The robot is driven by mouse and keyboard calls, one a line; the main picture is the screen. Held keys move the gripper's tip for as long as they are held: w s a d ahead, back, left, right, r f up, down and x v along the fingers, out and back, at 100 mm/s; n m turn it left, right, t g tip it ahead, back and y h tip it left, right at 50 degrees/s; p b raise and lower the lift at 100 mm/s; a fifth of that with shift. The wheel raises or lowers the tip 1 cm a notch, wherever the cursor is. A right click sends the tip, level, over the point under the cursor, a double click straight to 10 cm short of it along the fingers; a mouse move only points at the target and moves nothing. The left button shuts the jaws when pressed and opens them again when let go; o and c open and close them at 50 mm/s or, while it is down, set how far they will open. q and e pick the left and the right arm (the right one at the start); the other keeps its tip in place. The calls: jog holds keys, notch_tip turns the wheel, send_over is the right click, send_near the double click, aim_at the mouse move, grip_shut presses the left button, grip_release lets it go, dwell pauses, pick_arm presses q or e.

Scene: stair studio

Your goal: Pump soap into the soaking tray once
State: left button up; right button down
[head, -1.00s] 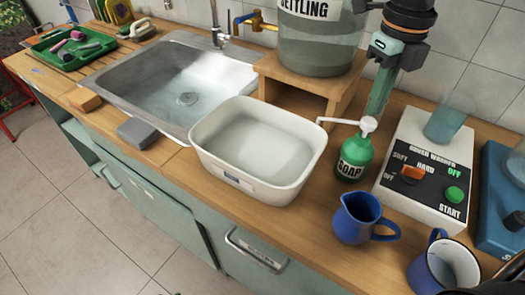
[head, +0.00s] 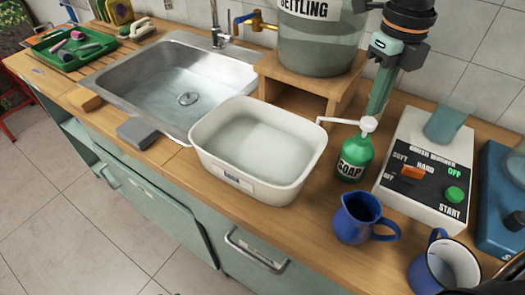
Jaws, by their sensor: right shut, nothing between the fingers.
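The soap bottle (head: 355,157) is green with a white pump head and a long spout. It stands upright on the counter, right of the soaking tray. The soaking tray (head: 243,187) is a cream basin with a label on its front and cloudy liquid inside. The spout points left and its tip is at the tray's right rim. No soap stream shows. My left gripper is not in view.
A blue jug (head: 361,219) stands in front of the soap bottle, and a blue mug (head: 444,268) is nearer the corner. The brush washer (head: 425,165) stands right of the bottle. A wooden stand (head: 308,86) with a settling tank is behind the tray. The sink (head: 172,85) is left.

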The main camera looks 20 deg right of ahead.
aim_at(370, 121)
jog(key=shift+f+b, duration=1.4)
jog(key=shift+f, duration=0.2)
jog(key=shift+r, duration=0.1)
jog(key=shift+r+p, duration=1.15)
jog(key=shift+r, duration=0.25)
jog(key=shift+r, duration=0.1)
notch_tip(370, 121, up, 6)
jog(key=p, duration=0.4)
